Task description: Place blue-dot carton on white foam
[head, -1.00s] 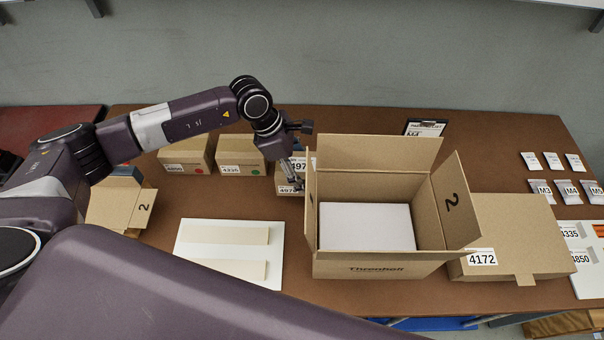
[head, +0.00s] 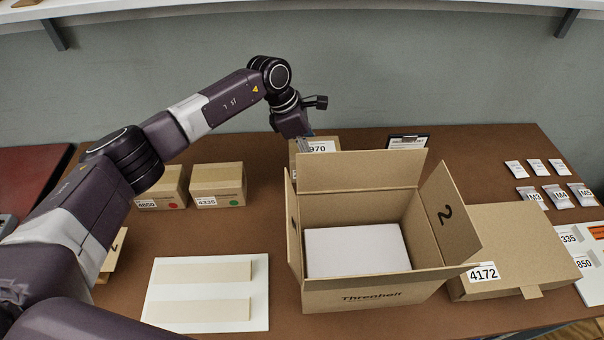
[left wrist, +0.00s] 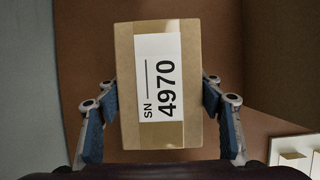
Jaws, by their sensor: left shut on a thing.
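A brown carton (head: 316,146) with a label reading 4970 is behind the open box. It also shows in the left wrist view (left wrist: 190,100), its label facing the camera. No blue dot shows on its visible faces. My left gripper (left wrist: 162,112) is shut on this carton, with a blue-padded finger at each side. In the head view the gripper (head: 305,140) reaches down onto it, and it appears raised off the table. The white foam (head: 357,250) lies flat inside the open brown box (head: 370,292), and its top is bare. My right gripper is not in view.
Cartons with a red dot (head: 165,188) and a green dot (head: 218,186) stand at the back left. A white board (head: 206,318) with two beige strips lies front left. A closed box (head: 515,245) labelled 4172 stands right.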

